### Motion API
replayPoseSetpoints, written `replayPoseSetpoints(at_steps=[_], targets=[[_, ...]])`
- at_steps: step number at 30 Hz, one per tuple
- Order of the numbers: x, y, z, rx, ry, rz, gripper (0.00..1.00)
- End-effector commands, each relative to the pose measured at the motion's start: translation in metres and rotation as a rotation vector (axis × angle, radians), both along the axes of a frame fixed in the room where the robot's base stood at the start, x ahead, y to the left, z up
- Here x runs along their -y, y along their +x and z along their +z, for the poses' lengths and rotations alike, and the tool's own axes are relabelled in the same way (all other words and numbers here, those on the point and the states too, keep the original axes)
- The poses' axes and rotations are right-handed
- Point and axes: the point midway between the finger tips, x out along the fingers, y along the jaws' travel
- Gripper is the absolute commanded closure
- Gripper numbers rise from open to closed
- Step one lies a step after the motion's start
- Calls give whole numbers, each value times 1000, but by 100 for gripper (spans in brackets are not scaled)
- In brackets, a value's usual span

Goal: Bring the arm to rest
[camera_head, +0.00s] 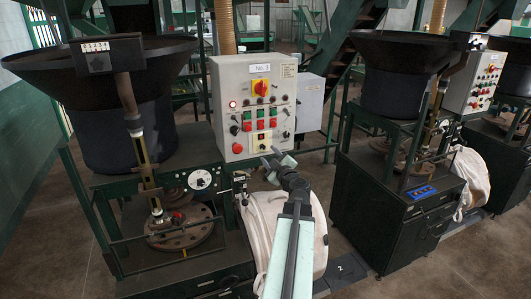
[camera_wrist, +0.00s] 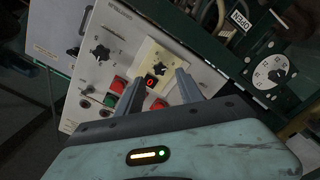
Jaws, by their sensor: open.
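My gripper (camera_head: 274,161) is in front of the lower part of a grey control panel (camera_head: 231,87) marked No. 3. In the wrist view my gripper (camera_wrist: 161,79) has two grey fingers spread apart, with nothing between them but the panel face (camera_wrist: 118,45) behind. A small display with a red digit (camera_wrist: 153,83) on a yellowish plate shows between the fingers. The gap between fingertips and panel cannot be judged. My arm reaches up from the bottom of the head view.
A white bulk bag (camera_head: 272,222) hangs below the panel, beside my arm. A machine with a dark hopper (camera_head: 120,120) stands at left, and a similar dark cabinet (camera_head: 385,215) at right. A dial (camera_wrist: 271,72) is right of my gripper in the wrist view.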

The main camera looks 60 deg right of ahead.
Motion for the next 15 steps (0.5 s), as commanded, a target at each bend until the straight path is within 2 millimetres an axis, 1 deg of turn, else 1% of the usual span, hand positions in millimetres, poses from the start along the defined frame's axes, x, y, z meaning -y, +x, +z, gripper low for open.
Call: replayPoseSetpoints(at_steps=[1, 4, 15], targets=[[-9, -10, 0, 0, 0, -1, 56], [-15, -18, 0, 0, 0, 0, 56], [-14, -18, 0, 0, 0, 1, 56]])
